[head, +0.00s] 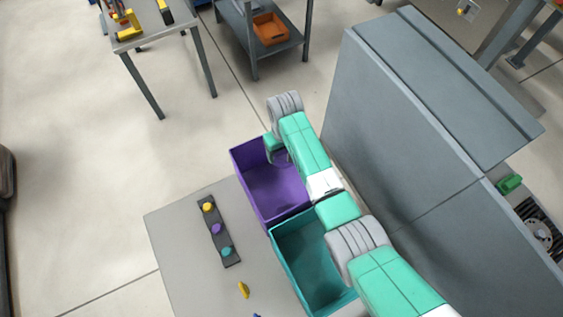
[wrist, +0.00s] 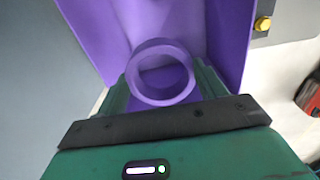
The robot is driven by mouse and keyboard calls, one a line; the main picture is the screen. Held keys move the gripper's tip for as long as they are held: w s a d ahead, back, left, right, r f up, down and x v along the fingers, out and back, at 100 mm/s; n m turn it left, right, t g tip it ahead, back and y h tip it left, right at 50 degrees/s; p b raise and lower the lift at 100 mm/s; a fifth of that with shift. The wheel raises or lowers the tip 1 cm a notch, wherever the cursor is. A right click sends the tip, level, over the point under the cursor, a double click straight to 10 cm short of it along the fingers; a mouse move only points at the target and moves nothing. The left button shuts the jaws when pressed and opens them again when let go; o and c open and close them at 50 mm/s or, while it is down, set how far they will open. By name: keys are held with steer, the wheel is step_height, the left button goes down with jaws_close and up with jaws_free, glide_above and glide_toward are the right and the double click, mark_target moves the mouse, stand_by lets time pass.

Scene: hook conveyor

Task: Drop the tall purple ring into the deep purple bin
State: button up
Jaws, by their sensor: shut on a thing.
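The purple ring (wrist: 160,98) stands up between the two green fingers of my gripper (wrist: 162,85) in the wrist view. My gripper is shut on it. The deep purple bin (wrist: 226,30) opens beyond the ring, with its walls on both sides of it. In the head view, the purple bin (head: 262,195) stands on the grey table, and my gripper (head: 276,152) is over its back right part. My wrist and arm largely hide the ring there.
A teal bin (head: 293,262) stands directly in front of the purple bin, under my arm. A dark strip with yellow, purple and teal knobs (head: 217,229) lies left of the bins. A tall grey panel (head: 385,120) rises close to the right of my arm.

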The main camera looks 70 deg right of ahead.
step_height(320, 180, down, 4)
steer(key=b, duration=0.3)
steer(key=shift+f, duration=0.15)
steer(key=o, duration=1.1)
steer(key=shift+c, duration=0.2)
step_height(320, 180, up, 8)
steer(key=shift+b, duration=0.3)
steer(key=shift+f, duration=0.1)
